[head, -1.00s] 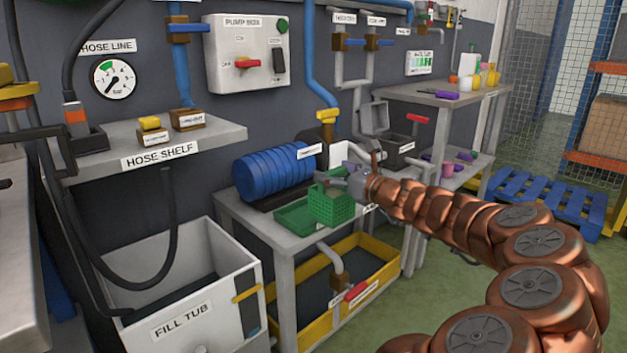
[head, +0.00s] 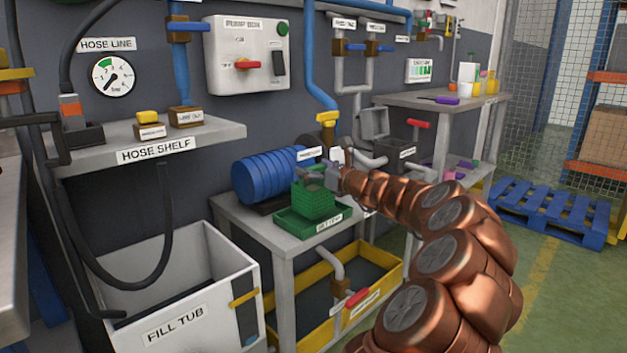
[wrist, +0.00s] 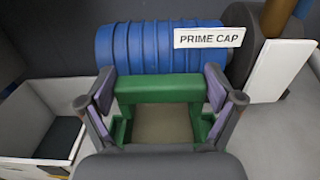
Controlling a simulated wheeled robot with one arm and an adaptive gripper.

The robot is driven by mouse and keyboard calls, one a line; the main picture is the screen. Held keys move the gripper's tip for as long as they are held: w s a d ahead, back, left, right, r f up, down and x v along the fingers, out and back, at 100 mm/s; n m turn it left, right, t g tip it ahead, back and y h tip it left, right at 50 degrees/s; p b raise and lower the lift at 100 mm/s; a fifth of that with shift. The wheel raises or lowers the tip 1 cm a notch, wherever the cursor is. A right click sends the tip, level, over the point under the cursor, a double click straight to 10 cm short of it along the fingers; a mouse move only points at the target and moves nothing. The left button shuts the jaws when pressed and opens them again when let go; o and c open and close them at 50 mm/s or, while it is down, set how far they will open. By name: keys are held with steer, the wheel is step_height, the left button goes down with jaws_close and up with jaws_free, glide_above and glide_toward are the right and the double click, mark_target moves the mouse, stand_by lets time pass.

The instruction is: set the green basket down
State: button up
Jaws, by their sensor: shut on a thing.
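The green basket (head: 313,202) is upright over the green tray (head: 287,226) on the bench, in the head view. Whether its base touches the tray or hangs just above it, I cannot tell. My gripper (head: 325,175) is at the top of the basket, shut on it. In the wrist view the basket's green top bar (wrist: 157,88) lies between the purple-grey finger pads of my gripper (wrist: 160,89). The tray's front edge carries a label.
A ribbed blue cylinder (head: 268,177) lies just behind the basket, with a PRIME CAP sign (wrist: 209,38) near it. A grey bench (head: 236,222) bears the tray. A white fill tub (head: 185,311) stands to the left. A yellow-rimmed bin (head: 318,339) sits below.

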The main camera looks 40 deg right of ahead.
step_height(320, 180, down, 2)
steer(key=shift+b, duration=0.45)
steer(key=shift+r, duration=0.1)
steer(key=o, duration=1.5)
steer(key=shift+s+a+p, duration=0.2)
steer(key=shift+s+p, duration=1.85)
steer(key=shift+s, duration=3.95)
